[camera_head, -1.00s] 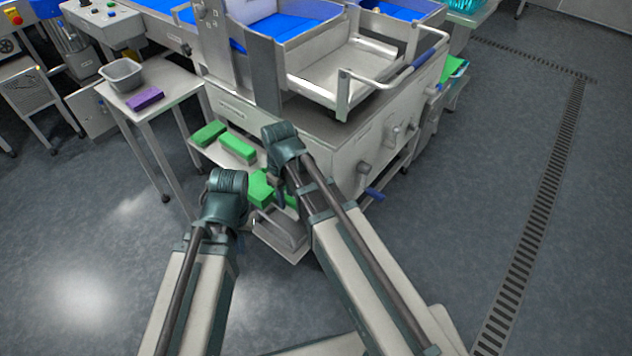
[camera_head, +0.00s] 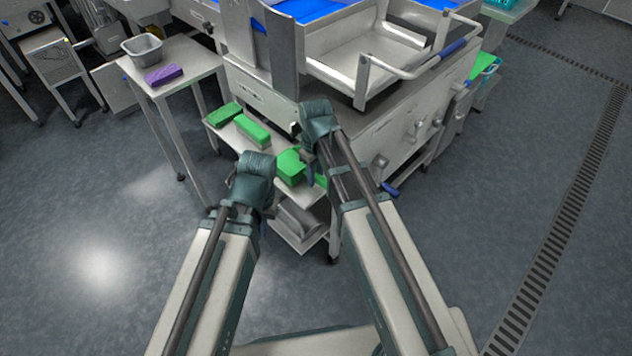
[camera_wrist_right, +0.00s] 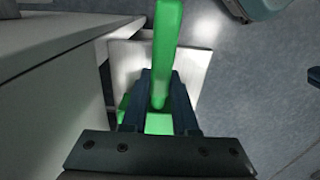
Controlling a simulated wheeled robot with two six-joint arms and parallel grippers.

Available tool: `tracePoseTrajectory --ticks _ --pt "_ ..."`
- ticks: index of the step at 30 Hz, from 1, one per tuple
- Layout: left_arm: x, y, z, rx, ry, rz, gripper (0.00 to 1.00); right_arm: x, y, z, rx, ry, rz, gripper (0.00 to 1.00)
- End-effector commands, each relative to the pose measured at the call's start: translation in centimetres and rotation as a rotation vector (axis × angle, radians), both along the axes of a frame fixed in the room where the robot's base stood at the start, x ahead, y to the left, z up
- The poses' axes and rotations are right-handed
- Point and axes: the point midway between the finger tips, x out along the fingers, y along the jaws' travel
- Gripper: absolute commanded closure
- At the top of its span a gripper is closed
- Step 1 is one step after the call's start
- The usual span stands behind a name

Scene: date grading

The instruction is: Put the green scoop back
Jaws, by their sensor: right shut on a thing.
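My right gripper (camera_wrist_right: 161,85) is shut on the green scoop (camera_wrist_right: 166,45). In the right wrist view a long green part of it stands up between the two dark fingers, with more green below. In the head view my right gripper (camera_head: 308,165) hangs over the low shelf at the cart's left end, beside a green shape (camera_head: 291,167) that looks like the scoop; the gripper partly covers it. I cannot tell whether the scoop touches the shelf. My left gripper (camera_head: 250,190) is left of it, apart from the shelf; its fingers are hidden behind its wrist.
Two green blocks (camera_head: 252,132) lie on the low shelf (camera_head: 237,141). A small table (camera_head: 196,62) at the left holds a grey tub (camera_head: 142,47) and a purple block (camera_head: 164,75). The steel machine (camera_head: 370,125) stands close behind my right arm. Floor at the right is clear.

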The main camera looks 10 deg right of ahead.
Motion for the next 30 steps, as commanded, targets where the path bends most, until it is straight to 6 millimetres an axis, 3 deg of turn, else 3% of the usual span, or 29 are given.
tracePoseTrajectory --ticks 1,14,15,19,30 --pt "0.01 -0.02 -1.03 0.000 0.000 0.000 1.00 0.02 -0.12 -1.03 0.000 0.000 -0.001 1.00" --pt "0.02 -0.03 -1.30 0.000 0.000 0.000 1.00 0.03 -0.17 -1.30 0.000 0.000 0.000 1.00" --pt "0.01 -0.03 -1.16 0.000 0.000 0.000 1.00 0.03 -0.17 -1.16 0.000 0.000 0.000 0.67" --pt "0.02 -0.02 -1.13 0.000 0.000 0.000 1.00 0.01 -0.17 -1.13 0.000 0.000 0.000 0.44" --pt "0.02 -0.03 -0.97 0.000 0.000 0.000 1.00 0.02 -0.16 -0.97 0.000 0.000 0.000 0.43"
